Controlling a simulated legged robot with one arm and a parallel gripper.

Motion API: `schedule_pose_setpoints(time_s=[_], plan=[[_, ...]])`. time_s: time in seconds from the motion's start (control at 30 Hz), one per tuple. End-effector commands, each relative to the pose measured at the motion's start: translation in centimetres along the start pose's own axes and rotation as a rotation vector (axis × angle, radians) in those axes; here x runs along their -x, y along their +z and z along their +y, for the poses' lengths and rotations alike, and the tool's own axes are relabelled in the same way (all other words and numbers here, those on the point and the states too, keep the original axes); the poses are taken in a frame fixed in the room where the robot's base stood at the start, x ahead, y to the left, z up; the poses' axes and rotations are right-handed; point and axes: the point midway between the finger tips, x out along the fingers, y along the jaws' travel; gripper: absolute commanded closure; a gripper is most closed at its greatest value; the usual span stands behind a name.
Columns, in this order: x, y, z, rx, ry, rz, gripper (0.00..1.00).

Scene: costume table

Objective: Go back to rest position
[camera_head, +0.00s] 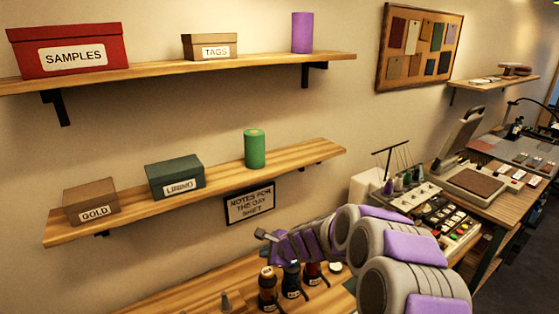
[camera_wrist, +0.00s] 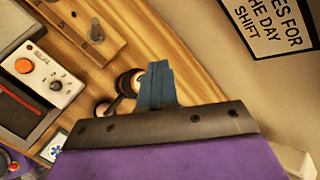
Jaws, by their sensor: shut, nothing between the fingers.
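My gripper (camera_head: 264,234) is at the end of my purple and grey arm, which reaches in from the lower right in the head view. It is above the wooden table, in front of the wall and below the lower shelf. In the wrist view, my gripper's blue-grey fingers (camera_wrist: 157,82) are together, with nothing between them. Dark bottles (camera_head: 268,287) stand on the table below the arm; the arm hides part of the table.
The lower shelf (camera_head: 222,184) carries GOLD and LINING boxes and a green cylinder (camera_head: 255,149). The upper shelf (camera_head: 150,74) holds SAMPLES and TAGS boxes and a purple cylinder. A sign (camera_head: 249,203) hangs on the wall. A cluttered workbench (camera_head: 490,221) stands right.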

Motion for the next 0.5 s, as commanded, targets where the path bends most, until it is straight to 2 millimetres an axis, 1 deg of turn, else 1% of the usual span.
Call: schedule_pose_setpoints(time_s=[0.13, 0.2, 0.27, 0.3, 0.37, 0.4, 0.47, 0.5], plan=[[4.0, 3.2, 1.4, 0.175, 0.047, -0.051, 1.00], [6.2, 4.7, 3.1, 0.283, 0.090, -0.079, 1.00], [8.2, 5.7, 4.4, 0.375, 0.123, -0.095, 1.00], [9.5, 6.3, 5.5, 0.436, 0.148, -0.108, 1.00], [11.4, 6.9, 7.1, 0.525, 0.186, -0.120, 1.00], [12.6, 7.2, 8.3, 0.582, 0.214, -0.128, 1.00], [14.6, 7.5, 10.0, 0.667, 0.256, -0.136, 1.00], [15.8, 7.5, 11.2, 0.722, 0.284, -0.139, 1.00]])
